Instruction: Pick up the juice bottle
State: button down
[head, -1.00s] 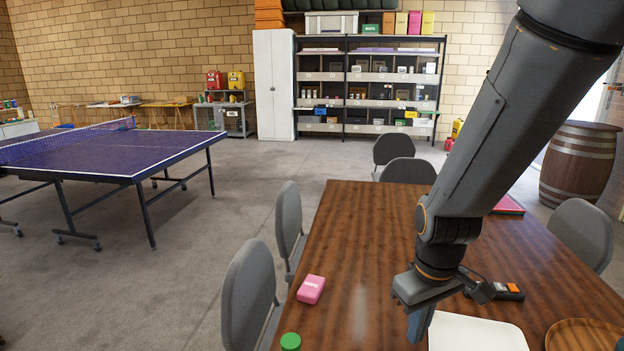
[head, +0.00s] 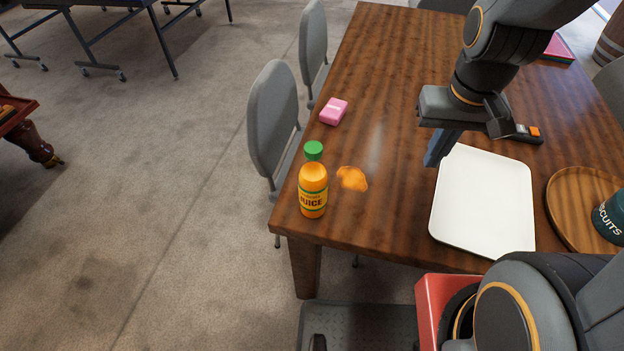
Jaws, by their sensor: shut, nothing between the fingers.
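The juice bottle (head: 313,190) is orange with a green cap and a label reading "JUICE". It stands upright near the front left corner of the brown wooden table (head: 375,95). My gripper (head: 436,150) points down over the table, to the right of the bottle and well apart from it, by the upper left corner of the white tray (head: 484,203). Its fingers are shut with nothing between them.
An orange spill or patch (head: 352,178) lies just right of the bottle. A pink box (head: 334,112) lies farther back at the left edge. A round wooden tray (head: 566,205) holds a dark green biscuit tin (head: 610,217). Grey chairs (head: 275,115) stand along the left side.

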aim_at(313, 177)
jog(key=u, duration=0.5)
jog(key=k, duration=0.8)
jog(key=u, duration=0.35)
jog(key=i, duration=0.4)
